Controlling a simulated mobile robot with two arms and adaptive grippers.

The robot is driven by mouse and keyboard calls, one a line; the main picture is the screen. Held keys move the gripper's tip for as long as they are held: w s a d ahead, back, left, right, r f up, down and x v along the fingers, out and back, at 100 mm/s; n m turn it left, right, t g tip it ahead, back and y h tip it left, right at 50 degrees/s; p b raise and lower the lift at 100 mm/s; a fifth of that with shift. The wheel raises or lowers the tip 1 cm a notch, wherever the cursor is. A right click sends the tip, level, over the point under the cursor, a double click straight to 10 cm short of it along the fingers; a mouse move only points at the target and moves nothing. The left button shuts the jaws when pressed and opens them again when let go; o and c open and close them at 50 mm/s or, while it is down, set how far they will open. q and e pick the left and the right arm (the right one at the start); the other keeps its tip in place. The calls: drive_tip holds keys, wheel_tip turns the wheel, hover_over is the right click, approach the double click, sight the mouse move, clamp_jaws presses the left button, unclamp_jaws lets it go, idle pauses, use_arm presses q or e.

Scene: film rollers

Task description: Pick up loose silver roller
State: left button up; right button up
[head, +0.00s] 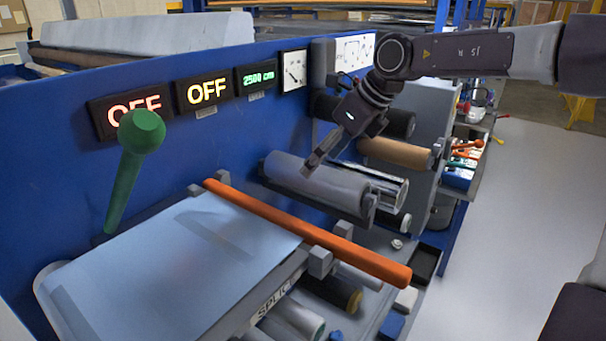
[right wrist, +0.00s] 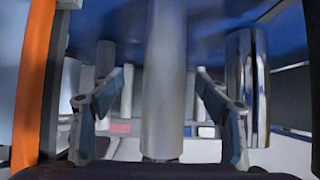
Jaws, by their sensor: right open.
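A matte silver-grey roller (head: 318,182) is at the middle of the machine, with its near end by a small bracket. In the right wrist view this roller (right wrist: 166,90) runs between my two fingers, with gaps on both sides. A shiny chrome roller (head: 392,188) lies just behind it, and shows right of my fingers in the wrist view (right wrist: 246,90). My right gripper (head: 318,163) is open, pointing down over the grey roller; one finger is clear in the head view. I cannot tell how far the fingers reach down its sides. My left gripper is not in view.
An orange bar (head: 270,220) crosses the splice table (head: 160,275) in front. A tan roller (head: 395,152) and a dark roller (head: 385,119) lie behind. A blue panel (head: 240,150) with displays and a green-knobbed lever (head: 133,150) stands at left. Floor at right is free.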

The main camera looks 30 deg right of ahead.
sight(321, 167)
drive_tip(key=f+p, duration=0.2)
drive_tip(key=shift+w+d+f, duration=0.15)
drive_tip(key=shift+w+f, duration=0.2)
drive_tip(key=shift+w, duration=0.05)
drive_tip(key=p+x, duration=0.1)
drive_tip(key=x, duration=0.2)
drive_tip(key=shift+w+f, duration=0.25)
drive_tip(key=shift+w, duration=0.05)
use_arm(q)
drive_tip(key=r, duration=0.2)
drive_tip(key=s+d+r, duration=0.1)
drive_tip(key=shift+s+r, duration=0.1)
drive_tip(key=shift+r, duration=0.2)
use_arm(e)
drive_tip(key=shift+s, duration=0.1)
drive_tip(key=shift+c, duration=0.4)
drive_tip(key=c, duration=1.5)
drive_tip(key=shift+r, duration=0.15)
drive_tip(key=shift+c, duration=1)
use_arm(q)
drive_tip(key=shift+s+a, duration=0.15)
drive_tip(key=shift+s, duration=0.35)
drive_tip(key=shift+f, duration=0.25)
